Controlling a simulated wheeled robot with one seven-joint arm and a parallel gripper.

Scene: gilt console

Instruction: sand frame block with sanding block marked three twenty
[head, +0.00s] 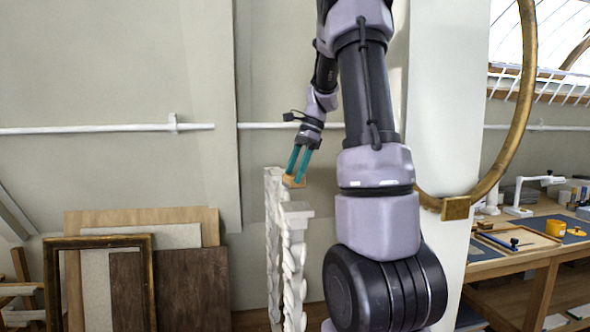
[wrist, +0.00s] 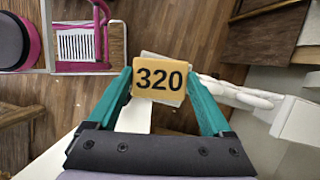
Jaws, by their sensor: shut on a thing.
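My gripper (head: 298,165) has teal fingers and is shut on an orange-tan sanding block (head: 293,182). In the wrist view the sanding block (wrist: 160,79) faces the camera and reads 320, with a finger on each side of it. A pale block (wrist: 150,57) shows partly behind it; most of it is hidden, and I cannot tell if it is the frame block or if the two touch. In the head view the sanding block is at the top of a white carved console (head: 290,265), whose white ornament (wrist: 240,96) shows right of the gripper in the wrist view.
Framed panels (head: 150,270) lean on the wall at left. A workbench (head: 540,257) with a tray (head: 518,239) and a yellow pot (head: 555,228) stands at right. A round gilt frame (head: 520,110) hangs near a white pillar (head: 445,100).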

